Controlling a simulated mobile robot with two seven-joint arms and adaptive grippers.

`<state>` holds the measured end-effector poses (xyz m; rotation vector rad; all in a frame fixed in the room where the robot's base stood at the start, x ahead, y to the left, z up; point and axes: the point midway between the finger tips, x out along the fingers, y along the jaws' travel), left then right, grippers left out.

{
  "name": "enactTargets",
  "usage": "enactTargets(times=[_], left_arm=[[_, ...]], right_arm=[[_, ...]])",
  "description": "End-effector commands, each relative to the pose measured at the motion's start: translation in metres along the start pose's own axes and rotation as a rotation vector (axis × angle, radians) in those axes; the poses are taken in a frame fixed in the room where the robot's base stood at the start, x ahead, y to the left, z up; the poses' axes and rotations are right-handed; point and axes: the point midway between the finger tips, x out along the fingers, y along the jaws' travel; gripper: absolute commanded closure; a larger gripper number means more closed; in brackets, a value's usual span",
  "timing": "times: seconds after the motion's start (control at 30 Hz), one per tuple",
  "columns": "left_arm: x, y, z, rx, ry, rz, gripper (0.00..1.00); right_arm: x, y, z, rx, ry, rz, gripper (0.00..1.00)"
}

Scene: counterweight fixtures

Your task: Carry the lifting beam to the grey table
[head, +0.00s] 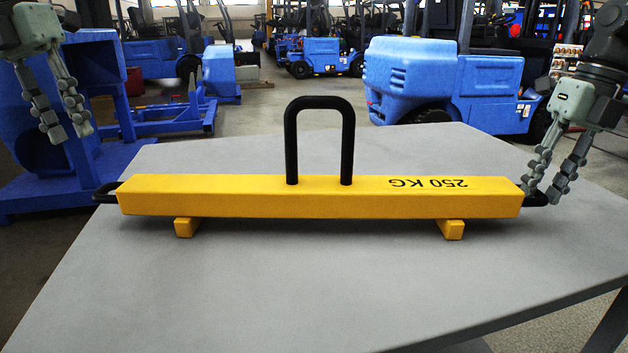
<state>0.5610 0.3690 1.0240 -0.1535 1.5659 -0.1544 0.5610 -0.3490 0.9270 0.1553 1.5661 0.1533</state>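The lifting beam (300,203) is a long yellow bar marked "250 KG", the text upside down. It lies level on two yellow feet on a grey table (240,290). A tall black loop (320,104) rises from its middle. A black end handle (104,192) sticks out at the left and another (538,200) at the right. My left gripper (68,133) is open and empty, above and left of the left handle. My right gripper (540,192) has its fingers apart at the right handle; whether they touch it I cannot tell.
The tabletop is clear in front of and behind the beam. A blue machine frame (60,175) stands on the floor beyond the table's left edge. Blue forklifts (440,85) stand behind the table. A dark table leg (608,325) shows at lower right.

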Motion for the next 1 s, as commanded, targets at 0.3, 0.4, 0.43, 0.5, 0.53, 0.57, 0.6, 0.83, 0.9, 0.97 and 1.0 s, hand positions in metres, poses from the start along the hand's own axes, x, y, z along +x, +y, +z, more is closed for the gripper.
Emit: enactTargets(times=[0.3,0.4,0.43,0.5,0.53,0.57,0.6,0.83,0.9,0.97,1.0], left_arm=[[0.000,0.000,0.000,-0.001,0.000,0.000,0.69],[0.001,0.000,0.000,-0.001,0.000,0.000,0.69],[0.001,0.000,0.000,-0.001,0.000,0.000,0.69],[0.001,0.000,0.000,-0.001,0.000,0.000,0.69],[0.001,0.000,0.000,-0.001,0.000,0.000,0.69],[0.001,0.000,0.000,-0.001,0.000,0.000,0.69],[0.001,0.000,0.000,-0.001,0.000,0.000,0.69],[0.001,0.000,0.000,-0.001,0.000,0.000,0.69],[0.001,0.000,0.000,-0.001,0.000,0.000,0.69],[0.001,0.000,0.000,-0.001,0.000,0.000,0.69],[0.001,0.000,0.000,-0.001,0.000,0.000,0.69]], right_arm=[[-0.069,0.000,0.001,0.000,-0.005,-0.001,0.69],[-0.084,0.000,0.001,0.000,-0.004,-0.001,0.69],[-0.087,0.000,0.001,0.000,-0.003,-0.001,0.69],[-0.093,0.000,0.000,-0.001,-0.002,0.000,0.69],[-0.095,0.000,0.000,-0.001,-0.002,0.000,0.69],[-0.096,0.000,0.000,-0.001,-0.002,0.000,0.69],[-0.098,0.000,0.000,-0.001,-0.001,0.000,0.69],[-0.098,0.000,0.000,-0.001,-0.001,0.000,0.69],[-0.098,0.000,0.000,-0.001,-0.001,0.000,0.69],[-0.098,0.000,0.000,-0.001,-0.001,0.000,0.69],[-0.098,0.000,0.000,-0.001,-0.001,0.000,0.69]])
